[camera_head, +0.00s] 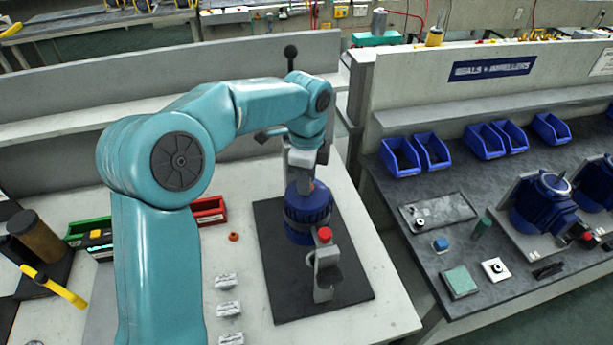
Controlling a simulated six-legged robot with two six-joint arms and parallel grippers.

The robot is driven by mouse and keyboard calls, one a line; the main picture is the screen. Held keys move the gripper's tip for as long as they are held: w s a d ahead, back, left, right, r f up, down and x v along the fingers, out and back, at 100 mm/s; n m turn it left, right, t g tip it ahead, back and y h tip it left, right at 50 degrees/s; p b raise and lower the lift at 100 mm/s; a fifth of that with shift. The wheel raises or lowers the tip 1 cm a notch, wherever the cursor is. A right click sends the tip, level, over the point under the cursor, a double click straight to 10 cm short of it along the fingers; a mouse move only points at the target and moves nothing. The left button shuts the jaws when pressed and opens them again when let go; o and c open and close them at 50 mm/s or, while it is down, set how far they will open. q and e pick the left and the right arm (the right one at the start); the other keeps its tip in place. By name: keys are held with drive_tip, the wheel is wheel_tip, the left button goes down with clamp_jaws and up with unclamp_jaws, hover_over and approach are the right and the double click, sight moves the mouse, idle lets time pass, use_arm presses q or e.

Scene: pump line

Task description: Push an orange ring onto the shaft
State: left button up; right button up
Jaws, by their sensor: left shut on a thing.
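My left gripper (303,178) points down over the top of a blue pump body (308,212) on a black mat (285,298). It is shut on an orange ring, of which only a sliver of orange (312,185) shows at the fingertips. The shaft is hidden by the gripper, so I cannot tell whether the ring touches it. Another small orange ring (233,236) lies on the white bench left of the mat. My right gripper is not in view.
A grey fixture with a red knob (324,234) stands in front of the pump. Small labelled blocks (227,281), a red bin (209,211) and a green bin (88,230) are to the left. The right bench holds blue bins (401,157) and another blue pump (542,204).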

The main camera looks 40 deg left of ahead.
use_arm(q)
drive_tip(key=shift+f, duration=0.15)
drive_tip(key=o, duration=1.1)
wheel_tip(320, 180, up, 6)
drive_tip(key=p, duration=0.5)
drive_tip(key=shift+r+p, duration=0.25)
drive_tip(key=shift+p, duration=0.1)
drive_tip(key=shift+r, duration=1.1)
